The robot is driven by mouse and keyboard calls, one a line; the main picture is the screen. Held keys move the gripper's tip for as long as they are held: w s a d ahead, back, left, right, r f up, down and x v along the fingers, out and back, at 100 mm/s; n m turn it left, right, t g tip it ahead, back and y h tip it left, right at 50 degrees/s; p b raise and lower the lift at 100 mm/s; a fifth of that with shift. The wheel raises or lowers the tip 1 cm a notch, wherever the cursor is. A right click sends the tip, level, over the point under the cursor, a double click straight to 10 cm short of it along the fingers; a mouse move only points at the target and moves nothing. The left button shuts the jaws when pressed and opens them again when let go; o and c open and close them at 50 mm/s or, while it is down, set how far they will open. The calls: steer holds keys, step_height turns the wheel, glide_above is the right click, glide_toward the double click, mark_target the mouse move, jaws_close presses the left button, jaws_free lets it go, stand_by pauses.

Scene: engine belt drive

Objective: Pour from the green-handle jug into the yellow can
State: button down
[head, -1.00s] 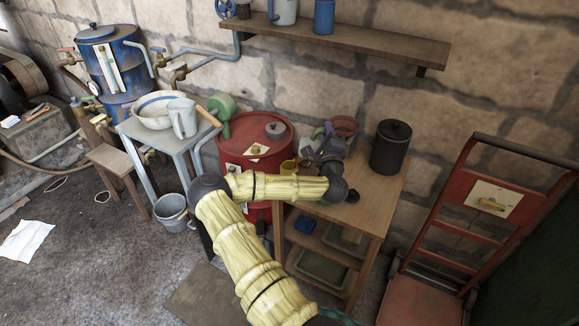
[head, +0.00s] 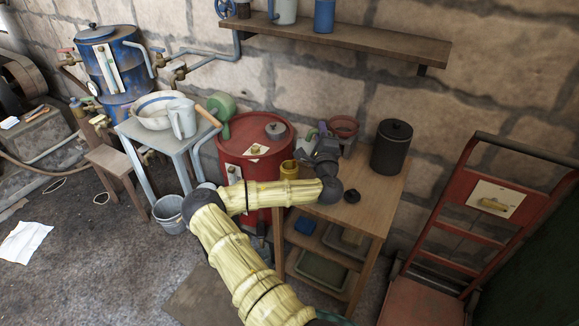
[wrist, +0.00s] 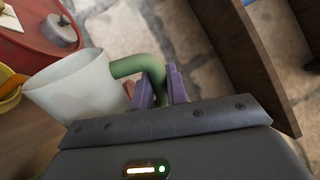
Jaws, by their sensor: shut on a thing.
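The green-handle jug (wrist: 78,88) has a pale, cloudy body and a green handle (wrist: 130,66). In the wrist view, my gripper's purple fingers (wrist: 162,86) are shut on that handle. In the head view, my gripper (head: 322,138) is over the back of the wooden table, and my wrist hides most of the jug. The yellow can (head: 289,169) stands at the table's left end, left of my gripper. It also shows at the left edge of the wrist view (wrist: 9,100), just beyond the jug and partly covered by it. The jug's contents cannot be seen.
A red drum (head: 240,150) stands left of the wooden table (head: 372,185). A dark lidded canister (head: 391,147) is at the table's right back, and a reddish pot (head: 343,128) is behind my gripper. A shelf (head: 340,40) hangs above. The table's front right is mostly clear.

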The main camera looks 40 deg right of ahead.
steer(key=shift+w+a+f, duration=0.1)
steer(key=shift+a, duration=0.1)
steer(key=shift+w+a+n+b, duration=0.2)
steer(key=shift+a+n+b, duration=0.05)
steer(key=shift+n+b, duration=0.05)
steer(key=shift+w+a+n, duration=0.2)
steer(key=shift+a+n, duration=0.1)
steer(key=shift+y, duration=0.3)
steer(key=shift+w+a+b, duration=0.1)
steer(key=shift+b, duration=0.2)
